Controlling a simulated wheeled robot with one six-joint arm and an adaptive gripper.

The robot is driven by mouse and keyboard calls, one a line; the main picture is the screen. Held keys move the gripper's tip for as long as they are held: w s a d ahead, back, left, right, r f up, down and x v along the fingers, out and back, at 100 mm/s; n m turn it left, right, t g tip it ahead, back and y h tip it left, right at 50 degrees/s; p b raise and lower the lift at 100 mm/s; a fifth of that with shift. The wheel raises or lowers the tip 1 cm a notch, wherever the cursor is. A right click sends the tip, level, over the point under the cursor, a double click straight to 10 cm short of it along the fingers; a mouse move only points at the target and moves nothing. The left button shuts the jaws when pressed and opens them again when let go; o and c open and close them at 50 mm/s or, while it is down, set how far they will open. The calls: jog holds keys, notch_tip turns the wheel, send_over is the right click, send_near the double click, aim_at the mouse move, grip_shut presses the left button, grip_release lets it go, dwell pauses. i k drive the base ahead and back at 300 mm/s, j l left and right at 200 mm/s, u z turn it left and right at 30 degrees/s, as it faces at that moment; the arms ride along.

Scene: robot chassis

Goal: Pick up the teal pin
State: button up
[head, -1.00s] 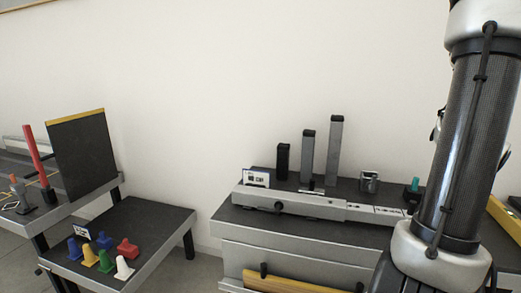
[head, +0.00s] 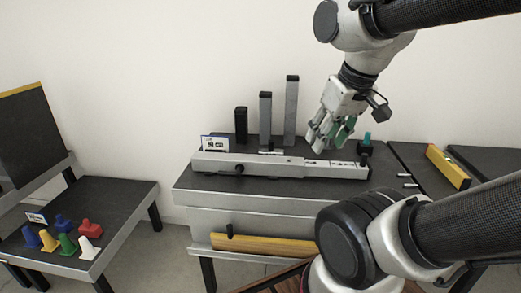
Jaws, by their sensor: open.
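The teal pin (head: 367,138) stands upright in a dark base on the right part of the dark bench top (head: 222,186), just behind the right end of the long grey rail. My gripper (head: 328,146) hangs from above, pointing down, to the left of the pin and apart from it. Its fingers are open, with green parts showing on them, and nothing shows between them. The grey cylinder seen earlier on the bench is hidden behind my gripper.
A long grey rail (head: 270,165) lies along the bench front. A yellow bar (head: 447,167) lies on the surface at right. A low table (head: 110,199) at left holds several coloured pieces.

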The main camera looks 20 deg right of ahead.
aim_at(367, 136)
jog(key=z, duration=1.35)
